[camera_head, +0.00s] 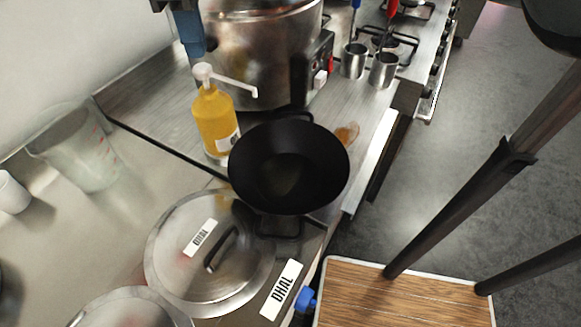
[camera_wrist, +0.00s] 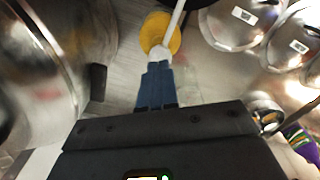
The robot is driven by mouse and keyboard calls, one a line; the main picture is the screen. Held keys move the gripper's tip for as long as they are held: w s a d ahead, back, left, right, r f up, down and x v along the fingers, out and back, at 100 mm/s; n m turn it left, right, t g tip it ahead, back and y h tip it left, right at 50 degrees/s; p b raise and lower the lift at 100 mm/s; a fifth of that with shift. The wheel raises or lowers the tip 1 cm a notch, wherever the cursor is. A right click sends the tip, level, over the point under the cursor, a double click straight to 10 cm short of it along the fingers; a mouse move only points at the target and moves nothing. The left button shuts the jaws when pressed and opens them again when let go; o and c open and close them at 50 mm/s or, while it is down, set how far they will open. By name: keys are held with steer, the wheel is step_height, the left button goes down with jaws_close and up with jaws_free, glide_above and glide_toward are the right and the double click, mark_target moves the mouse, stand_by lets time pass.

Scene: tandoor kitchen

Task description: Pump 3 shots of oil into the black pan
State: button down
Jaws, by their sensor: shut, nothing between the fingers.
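The yellow oil bottle (camera_head: 215,122) stands upright on the steel counter, with a white pump head (camera_head: 203,72) and a long spout pointing right. The black pan (camera_head: 289,150) sits beside it, and the spout ends near the pan's upper left rim. A slightly paler patch shows in the pan's bottom; I cannot tell if it is oil. My gripper (camera_head: 194,53), with blue fingers, is shut and empty just above the pump head. In the wrist view the shut fingertips (camera_wrist: 155,70) point at the pump head (camera_wrist: 160,53), over the yellow bottle (camera_wrist: 172,40); contact is unclear.
A large steel pot (camera_head: 262,50) stands close behind the bottle. Steel lids (camera_head: 175,275) lie in front, one with a label. A clear measuring jug (camera_head: 78,155) is at left. Two steel cups (camera_head: 354,62) stand at the back right. A brown spot marks the counter beside the pan.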

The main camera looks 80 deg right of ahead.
step_height(320, 180, up, 4)
steer(key=p, duration=0.3)
steer(key=shift+r, duration=0.8)
